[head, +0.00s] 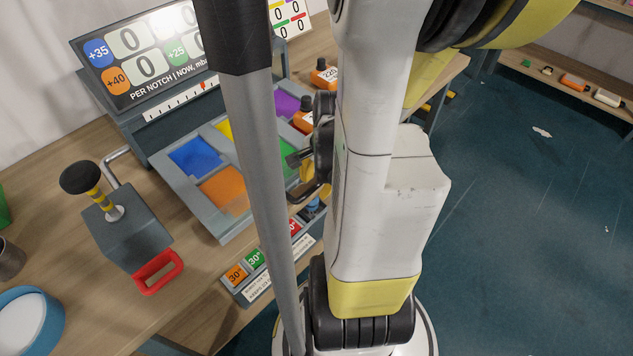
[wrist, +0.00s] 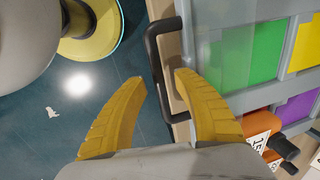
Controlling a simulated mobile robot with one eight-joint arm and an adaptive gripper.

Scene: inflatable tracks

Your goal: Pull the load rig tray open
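The load rig tray (head: 172,181) is a grey frame with blue, orange, yellow, purple and green panels, left of my arm in the head view. In the wrist view its grey edge (wrist: 201,50) is at the right, with a black bar handle (wrist: 153,58) standing off the side. My gripper (wrist: 160,78) is open, its two yellow fingers pointing at the handle. The handle bar passes between the fingertips in the picture; I see no clear contact, and depth is hard to judge. In the head view my arm mostly hides the gripper and part of the tray.
A score board (head: 140,50) stands behind the tray. A grey pump box (head: 126,228) with a red handle is at its left.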

